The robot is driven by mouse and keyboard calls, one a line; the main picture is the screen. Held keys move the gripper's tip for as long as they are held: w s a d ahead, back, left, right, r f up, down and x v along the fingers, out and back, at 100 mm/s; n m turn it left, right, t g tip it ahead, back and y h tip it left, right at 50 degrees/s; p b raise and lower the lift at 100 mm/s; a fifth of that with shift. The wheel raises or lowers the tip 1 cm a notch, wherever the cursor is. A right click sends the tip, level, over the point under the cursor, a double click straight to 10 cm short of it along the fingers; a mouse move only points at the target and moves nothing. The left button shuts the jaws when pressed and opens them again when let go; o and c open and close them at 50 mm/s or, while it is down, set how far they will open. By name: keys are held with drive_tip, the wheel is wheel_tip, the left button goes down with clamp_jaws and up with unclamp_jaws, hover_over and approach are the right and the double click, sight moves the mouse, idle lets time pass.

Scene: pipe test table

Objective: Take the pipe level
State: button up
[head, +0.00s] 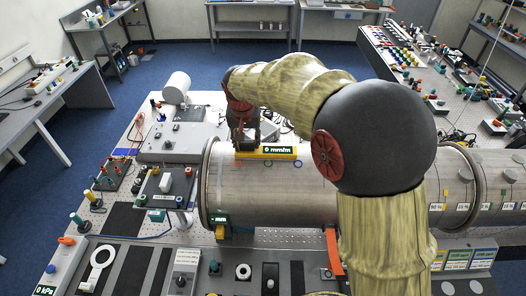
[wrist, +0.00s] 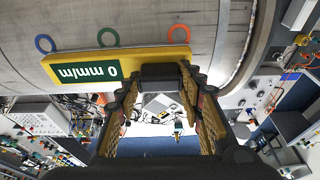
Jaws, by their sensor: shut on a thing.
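The pipe level is a yellow bar with a green "0 mm/m" label. In the head view the pipe level (head: 285,152) lies along the top of the big grey pipe (head: 260,190); whether it touches the pipe is hard to tell. My gripper (head: 243,141) is at the level's left end. In the wrist view the level (wrist: 75,73) lies across the pipe (wrist: 130,18), and my gripper (wrist: 160,86) has its two fingers on either side of a black block on the level's edge, shut on it. The fingertip contact is partly hidden.
Coloured rings, one green (wrist: 108,37), mark the pipe beside the level. A flange (head: 208,185) rises left of the level. A grey box (head: 178,142) and a white cylinder (head: 177,85) stand behind the pipe's left end. Open room lies above the pipe.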

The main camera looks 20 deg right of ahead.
drive_tip(key=shift+s+f, duration=0.1)
drive_tip(key=shift+f, duration=0.05)
drive_tip(key=c, duration=0.6)
drive_tip(key=shift+c, duration=0.5)
